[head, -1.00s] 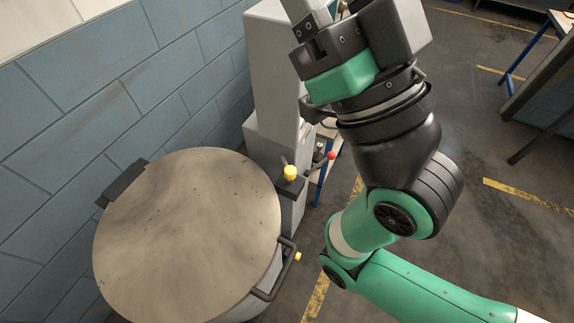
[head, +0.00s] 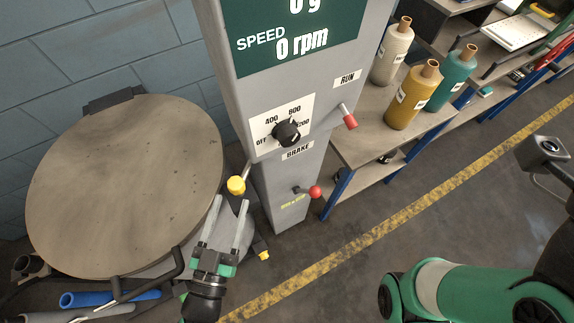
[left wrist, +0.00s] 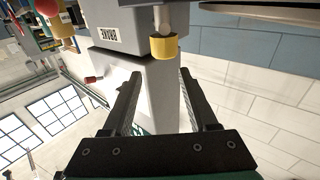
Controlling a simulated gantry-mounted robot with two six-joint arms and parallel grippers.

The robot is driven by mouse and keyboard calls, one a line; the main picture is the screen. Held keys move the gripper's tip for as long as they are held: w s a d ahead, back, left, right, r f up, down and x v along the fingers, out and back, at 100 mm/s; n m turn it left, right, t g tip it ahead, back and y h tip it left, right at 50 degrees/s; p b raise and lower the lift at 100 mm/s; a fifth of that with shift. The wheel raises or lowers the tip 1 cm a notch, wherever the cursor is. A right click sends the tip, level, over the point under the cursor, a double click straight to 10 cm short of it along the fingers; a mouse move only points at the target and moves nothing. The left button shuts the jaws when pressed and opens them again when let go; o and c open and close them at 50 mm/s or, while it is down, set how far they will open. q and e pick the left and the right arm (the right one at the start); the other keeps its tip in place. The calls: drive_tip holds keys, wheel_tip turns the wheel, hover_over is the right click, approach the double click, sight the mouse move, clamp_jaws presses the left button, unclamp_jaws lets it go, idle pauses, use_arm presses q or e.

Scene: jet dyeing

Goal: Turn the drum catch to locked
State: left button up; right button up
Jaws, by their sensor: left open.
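A lever with a yellow knob (head: 236,185) sticks out beside the grey control column, near the round drum lid (head: 125,185); it looks like the drum catch, but no lock marking on it is readable. My left gripper (head: 231,200) is open and empty, its two fingers pointing up just below the yellow knob. In the left wrist view the yellow knob (left wrist: 164,47) shows ahead of the fingertips (left wrist: 160,74), roughly in line with the gap and apart from them. My right arm shows at the right; its fingers are not visible.
The control column (head: 285,100) carries a speed dial (head: 287,133), a red-knobbed RUN lever (head: 350,121) and a red-knobbed BRAKE lever (head: 315,191). A bench (head: 350,145) with several bottles stands to the right. A dark bar handle (head: 150,285) sits at the drum's front.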

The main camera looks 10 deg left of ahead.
sight(242, 176)
use_arm(q)
drive_tip(key=shift+g, duration=0.3)
drive_tip(key=w+f, duration=0.1)
drive_tip(key=w, duration=0.5)
drive_tip(key=w+f, duration=0.1)
drive_tip(key=w, duration=0.2)
drive_tip(key=shift+w+f, duration=0.3)
drive_tip(key=shift+w, duration=0.1)
clamp_jaws()
idle(0.8)
